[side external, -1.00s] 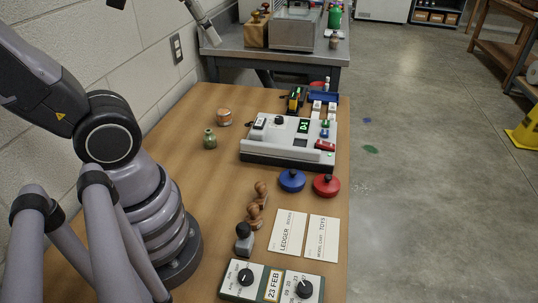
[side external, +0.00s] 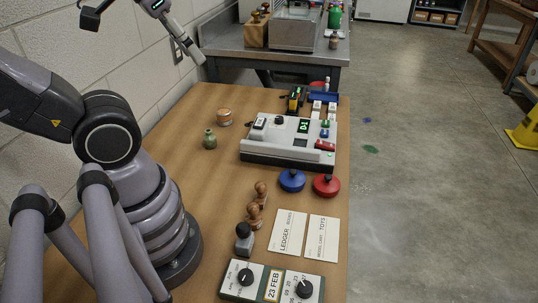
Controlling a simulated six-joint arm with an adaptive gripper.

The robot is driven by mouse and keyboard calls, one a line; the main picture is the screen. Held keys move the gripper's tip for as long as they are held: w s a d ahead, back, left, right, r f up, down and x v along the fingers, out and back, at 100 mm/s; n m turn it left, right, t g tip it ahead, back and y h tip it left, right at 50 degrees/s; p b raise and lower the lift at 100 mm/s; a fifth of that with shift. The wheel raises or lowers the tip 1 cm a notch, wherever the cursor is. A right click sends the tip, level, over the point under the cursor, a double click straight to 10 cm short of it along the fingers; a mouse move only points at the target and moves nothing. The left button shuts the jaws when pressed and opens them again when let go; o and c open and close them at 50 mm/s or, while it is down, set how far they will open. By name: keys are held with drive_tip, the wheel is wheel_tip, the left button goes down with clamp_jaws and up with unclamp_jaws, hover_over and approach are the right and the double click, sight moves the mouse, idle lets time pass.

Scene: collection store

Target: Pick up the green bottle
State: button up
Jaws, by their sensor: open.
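A small olive-green bottle (side external: 210,140) stands upright on the wooden table, left of the grey machine and just in front of a round wooden tub. My gripper (side external: 187,42) is at the top of the side external view, near the wall and well apart from the small bottle. It is open and empty, pointing down to the right; its far finger is hard to make out. A brighter green container (side external: 334,17) stands on the metal bench behind.
The wooden tub (side external: 224,117) is close behind the small bottle. The grey machine (side external: 288,142) is to the right. Wooden-handled stamps (side external: 255,215), a blue pad (side external: 292,181) and a red pad (side external: 326,186) lie nearer. The table left of the bottle is clear.

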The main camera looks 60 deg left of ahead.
drive_tip(key=shift+o, duration=0.8)
